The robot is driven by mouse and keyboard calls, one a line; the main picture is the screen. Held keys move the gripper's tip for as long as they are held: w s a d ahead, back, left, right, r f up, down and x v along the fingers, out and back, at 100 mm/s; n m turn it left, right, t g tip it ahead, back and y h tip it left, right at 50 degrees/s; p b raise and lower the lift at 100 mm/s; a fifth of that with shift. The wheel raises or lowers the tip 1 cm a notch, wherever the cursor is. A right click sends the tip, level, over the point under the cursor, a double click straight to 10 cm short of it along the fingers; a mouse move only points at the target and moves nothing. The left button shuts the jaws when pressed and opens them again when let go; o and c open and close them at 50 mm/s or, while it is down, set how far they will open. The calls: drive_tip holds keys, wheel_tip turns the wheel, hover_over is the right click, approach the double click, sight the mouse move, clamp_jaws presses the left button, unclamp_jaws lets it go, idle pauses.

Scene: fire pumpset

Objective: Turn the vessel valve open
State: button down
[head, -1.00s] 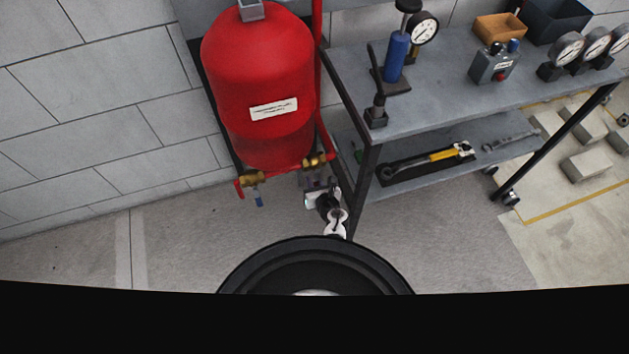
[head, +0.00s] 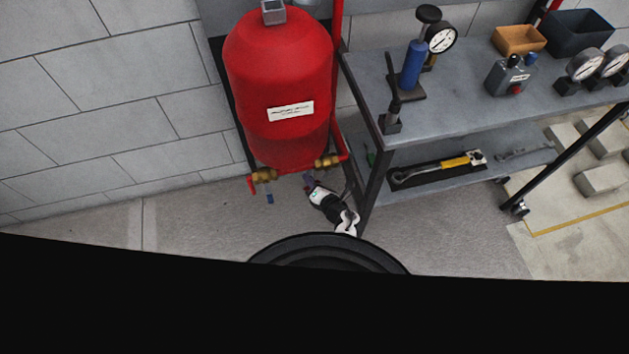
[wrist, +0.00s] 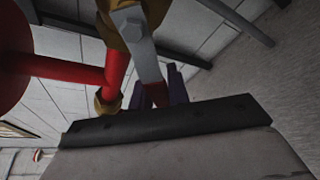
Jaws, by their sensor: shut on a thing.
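The red vessel (head: 280,80) stands against the wall with red pipework below it. Two brass valves sit on that pipework, a left one (head: 264,175) with a blue lever (head: 270,198) hanging down and a right one (head: 327,161). My gripper (head: 309,179) is just below and left of the right valve. In the wrist view, a brass valve (wrist: 125,22) carries a grey metal lever (wrist: 147,58) that runs down between my purple fingers (wrist: 165,88). The fingers are shut on the lever's reddish end, which they partly hide.
A grey workbench (head: 455,95) stands close to the right of my gripper, its leg (head: 369,185) near my wrist. It bears gauges, a blue cylinder (head: 412,65) and a control box (head: 510,75). A wrench (head: 435,168) lies on its lower shelf. Floor to the left is clear.

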drive_tip(key=shift+a+r+m+y, duration=0.25)
drive_tip(key=shift+r+m+y, duration=0.2)
drive_tip(key=shift+m, duration=0.15)
drive_tip(key=c, duration=1.3)
unclamp_jaws()
drive_tip(key=shift+c, duration=0.2)
drive_tip(key=shift+f, duration=0.1)
